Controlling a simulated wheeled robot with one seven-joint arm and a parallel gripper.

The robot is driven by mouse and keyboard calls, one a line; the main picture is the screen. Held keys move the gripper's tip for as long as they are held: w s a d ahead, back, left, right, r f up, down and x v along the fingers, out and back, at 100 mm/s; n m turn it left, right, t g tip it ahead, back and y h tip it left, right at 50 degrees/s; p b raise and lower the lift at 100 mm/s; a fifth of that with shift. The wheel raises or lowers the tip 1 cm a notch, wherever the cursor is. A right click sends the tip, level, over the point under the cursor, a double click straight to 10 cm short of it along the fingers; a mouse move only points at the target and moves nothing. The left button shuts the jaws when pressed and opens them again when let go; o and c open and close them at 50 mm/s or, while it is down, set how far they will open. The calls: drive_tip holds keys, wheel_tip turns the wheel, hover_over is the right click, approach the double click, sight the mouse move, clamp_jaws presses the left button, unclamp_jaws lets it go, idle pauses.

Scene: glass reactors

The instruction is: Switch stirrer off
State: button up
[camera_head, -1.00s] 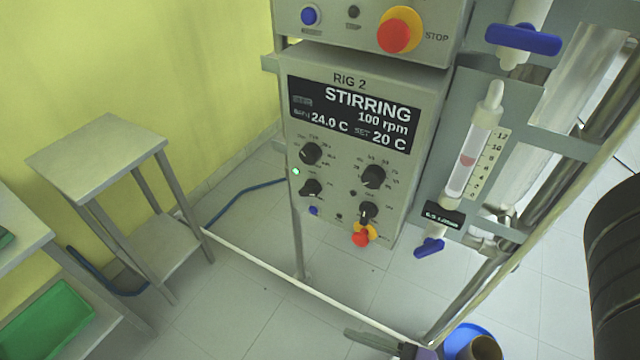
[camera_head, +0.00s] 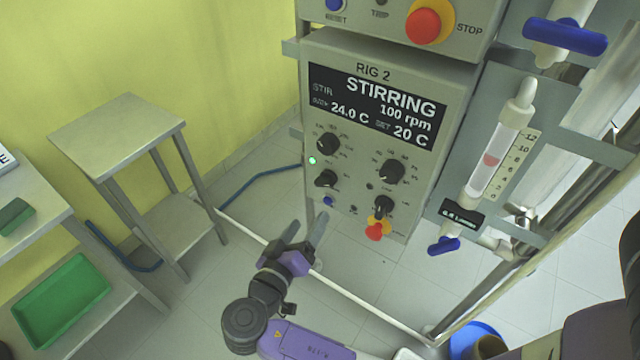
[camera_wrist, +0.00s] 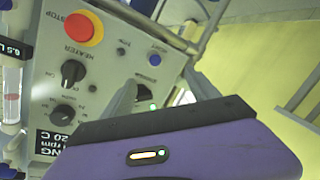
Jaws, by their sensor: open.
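The RIG 2 control panel (camera_head: 345,240) stands in the middle of the head view. Its display (camera_head: 375,105) reads STIRRING, 100 rpm. The knob labels are too small to read. My gripper (camera_head: 305,228) is open and empty, below and in front of the panel's lower left.
A blue button (camera_head: 328,201) and a red stop button (camera_head: 375,231) sit low on the panel. A flow tube (camera_head: 497,155) with blue valves stands right. A metal frame rail (camera_head: 360,300) runs below. A small table (camera_head: 118,135) and green tray (camera_head: 62,300) are left.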

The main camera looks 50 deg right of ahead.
sight(321, 184)
wheel_tip(321, 184, up, 7)
drive_tip(key=m+g+h, duration=0.2)
drive_tip(key=m+g, duration=0.1)
drive_tip(key=m, duration=0.1)
drive_tip(key=d, duration=0.2)
drive_tip(key=d+p, duration=0.1)
drive_tip(key=d, duration=0.1)
drive_tip(key=w+d, duration=0.1)
drive_tip(key=d, duration=0.1)
drive_tip(key=shift+w+d+f+p, duration=0.1)
drive_tip(key=shift+d+f+p, duration=0.15)
drive_tip(key=shift+d+p, duration=0.15)
drive_tip(key=shift+c, duration=0.2)
drive_tip(key=c, duration=1.3)
